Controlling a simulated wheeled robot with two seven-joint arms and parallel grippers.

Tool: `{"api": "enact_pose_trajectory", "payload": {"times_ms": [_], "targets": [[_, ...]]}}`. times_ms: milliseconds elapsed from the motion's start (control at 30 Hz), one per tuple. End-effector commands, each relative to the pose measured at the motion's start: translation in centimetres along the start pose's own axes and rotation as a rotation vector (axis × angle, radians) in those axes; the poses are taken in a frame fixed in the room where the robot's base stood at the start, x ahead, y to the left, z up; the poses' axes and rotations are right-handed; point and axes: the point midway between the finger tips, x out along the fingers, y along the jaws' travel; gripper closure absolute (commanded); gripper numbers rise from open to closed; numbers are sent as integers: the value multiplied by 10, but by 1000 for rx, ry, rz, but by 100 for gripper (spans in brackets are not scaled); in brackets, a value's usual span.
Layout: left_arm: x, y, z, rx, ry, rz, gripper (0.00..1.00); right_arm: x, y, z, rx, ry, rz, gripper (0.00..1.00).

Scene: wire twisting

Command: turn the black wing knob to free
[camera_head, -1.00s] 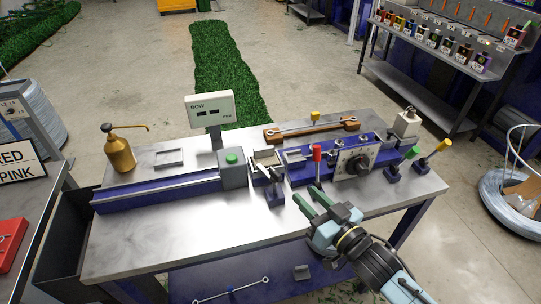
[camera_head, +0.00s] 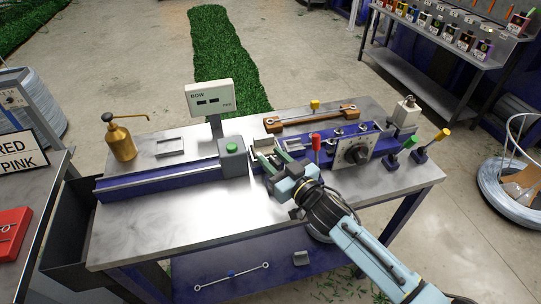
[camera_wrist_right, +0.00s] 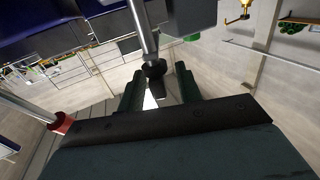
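A round black knob (camera_head: 356,155) is on the pale dial panel at the right of the bench; its wings are too small to make out. In the right wrist view, a dark knob (camera_wrist_right: 154,68) on a silver rod shows near my fingertips; I cannot tell if it is the wing knob. My right gripper (camera_head: 268,155) is open over the blue fixture, left of the dial panel and right of the grey block. In the right wrist view, its green fingers (camera_wrist_right: 160,88) are apart, with nothing clearly gripped. My left gripper is out of view.
A red-topped lever (camera_head: 316,144) stands close to my right gripper. Green (camera_head: 411,140) and yellow (camera_head: 442,135) levers stand at the right. A grey block with a green button (camera_head: 232,155) is at the left. The front left bench top is clear.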

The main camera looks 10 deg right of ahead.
Motion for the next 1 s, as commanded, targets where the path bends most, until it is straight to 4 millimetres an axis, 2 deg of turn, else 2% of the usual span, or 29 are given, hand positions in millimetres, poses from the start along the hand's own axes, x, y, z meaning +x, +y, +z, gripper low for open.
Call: {"api": "enact_pose_trajectory", "payload": {"times_ms": [200, 467, 733, 1000], "targets": [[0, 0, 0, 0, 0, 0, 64, 14, 0, 0, -1, 0, 0, 65], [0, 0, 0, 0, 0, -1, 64, 15, 0, 0, 0, 0, 0, 65], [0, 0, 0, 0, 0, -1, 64, 15, 0, 0, 0, 0, 0, 100], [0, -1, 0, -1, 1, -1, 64, 14, 0, 0, 0, 0, 0, 100]]}}
